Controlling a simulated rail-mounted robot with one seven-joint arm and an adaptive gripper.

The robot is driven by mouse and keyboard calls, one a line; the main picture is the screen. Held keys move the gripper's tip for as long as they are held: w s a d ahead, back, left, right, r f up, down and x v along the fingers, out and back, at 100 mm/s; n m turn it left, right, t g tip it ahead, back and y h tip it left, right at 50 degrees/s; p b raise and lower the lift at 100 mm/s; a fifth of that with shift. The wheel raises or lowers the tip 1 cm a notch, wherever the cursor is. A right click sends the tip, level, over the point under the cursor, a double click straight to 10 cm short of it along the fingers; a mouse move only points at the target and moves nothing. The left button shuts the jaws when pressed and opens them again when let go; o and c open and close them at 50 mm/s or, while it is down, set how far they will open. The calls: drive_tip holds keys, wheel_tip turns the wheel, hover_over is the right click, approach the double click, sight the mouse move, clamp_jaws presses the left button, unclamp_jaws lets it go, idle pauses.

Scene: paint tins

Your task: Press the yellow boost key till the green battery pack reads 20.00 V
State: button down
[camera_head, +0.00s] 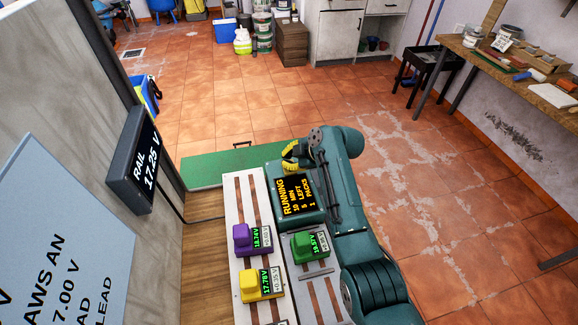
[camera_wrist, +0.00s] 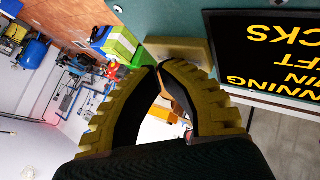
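The green battery pack (camera_head: 309,246) sits on the right-hand rail strip, and its small display seems to read about 19.57 V. My gripper (camera_head: 290,158) is at the far end of the black console (camera_head: 296,198), whose amber text begins "RUNNING". In the wrist view the ridged yellow fingers (camera_wrist: 161,68) meet at their tips with nothing held between them. A dull yellow block (camera_wrist: 180,49) on the console's side lies just beyond the tips and looks like the boost key. Whether the tips touch it, and whether it is pressed in, I cannot tell. In the head view the key is hidden.
A purple pack (camera_head: 245,238) reading about 18.74 V and a yellow pack (camera_head: 256,286) reading about 17.78 V sit on the left strip (camera_head: 234,205). A rail display (camera_head: 146,165) reads 17.25 V. A green board (camera_head: 222,166) lies beyond. The tiled floor behind is open.

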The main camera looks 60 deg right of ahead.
idle(0.4)
drive_tip(key=shift+r+p, duration=0.45)
drive_tip(key=shift+r, duration=0.25)
drive_tip(key=shift+r+p, duration=1.55)
drive_tip(key=shift+r, duration=1.05)
drive_tip(key=shift+f, duration=0.1)
